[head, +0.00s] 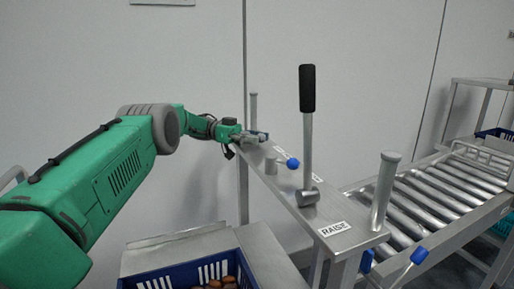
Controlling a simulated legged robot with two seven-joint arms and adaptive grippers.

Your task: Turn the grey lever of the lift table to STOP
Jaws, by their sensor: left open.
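The grey lever (308,150) with a black grip stands nearly upright on a narrow metal top (279,186). Its round pivot (307,196) sits just behind the RAISE label (335,229). No STOP label can be made out. My left gripper (262,137) is open at the far left end of the metal top, left of the lever and apart from it. The gripper is small in view and its fingers are partly hard to see. My right gripper is not in view.
A blue-knobbed handle (292,163) sticks out near the lever's left side. A roller conveyor (440,190) runs right. A blue crate (190,275) with brown dates is at the bottom.

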